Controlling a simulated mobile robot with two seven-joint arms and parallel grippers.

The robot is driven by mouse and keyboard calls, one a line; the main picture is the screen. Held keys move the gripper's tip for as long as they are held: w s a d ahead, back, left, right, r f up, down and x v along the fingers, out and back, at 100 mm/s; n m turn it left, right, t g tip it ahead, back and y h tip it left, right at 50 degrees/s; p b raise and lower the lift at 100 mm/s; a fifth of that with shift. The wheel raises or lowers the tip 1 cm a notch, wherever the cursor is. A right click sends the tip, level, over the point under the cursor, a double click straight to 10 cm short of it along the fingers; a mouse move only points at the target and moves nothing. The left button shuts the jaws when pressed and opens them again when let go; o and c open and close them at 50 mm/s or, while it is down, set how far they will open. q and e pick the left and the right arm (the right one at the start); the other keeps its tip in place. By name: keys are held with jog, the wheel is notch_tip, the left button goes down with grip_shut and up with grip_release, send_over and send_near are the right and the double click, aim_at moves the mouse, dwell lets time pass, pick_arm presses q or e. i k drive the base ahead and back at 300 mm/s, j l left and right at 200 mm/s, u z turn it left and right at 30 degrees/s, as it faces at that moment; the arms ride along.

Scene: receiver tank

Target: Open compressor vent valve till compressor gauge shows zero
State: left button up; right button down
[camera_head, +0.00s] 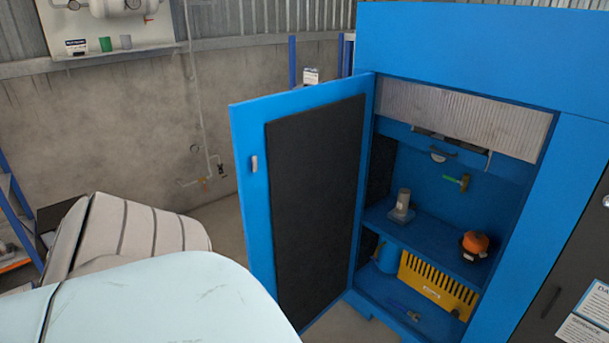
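The blue compressor cabinet (455,40) stands at the right with its door (248,190) swung open to the left. Inside, a small brass fitting with a green handle (457,181) sticks out from the back panel; it may be the vent valve. Above it is a round, pale part (438,154), perhaps a gauge, partly covered from above; I cannot read a needle. Neither of my grippers is in view.
An orange-topped part (475,243) and a grey cylinder (403,203) stand on the inner shelf, above a yellow slotted guard (436,286). The open door edge juts into the room.

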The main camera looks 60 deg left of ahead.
aim_at(449, 178)
jog(key=k+j, duration=0.1)
jog(key=j, duration=0.5)
jog(key=k+j, duration=0.1)
jog(key=j, duration=0.5)
jog(key=k+j, duration=0.1)
jog(key=j, duration=0.5)
jog(key=k+j, duration=0.1)
jog(key=j, duration=1.1)
jog(key=k+j, duration=0.15)
jog(key=j, duration=0.45)
jog(key=k+j, duration=0.1)
jog(key=j, duration=0.45)
jog(key=k+j, duration=0.1)
jog(key=j, duration=0.5)
jog(key=l, duration=0.55)
jog(key=k+l+u, duration=0.1)
jog(key=l, duration=0.45)
jog(key=l+u, duration=0.1)
jog(key=l, duration=0.45)
jog(key=i+l+u, duration=0.1)
jog(key=l, duration=0.95)
jog(key=i+u, duration=0.05)
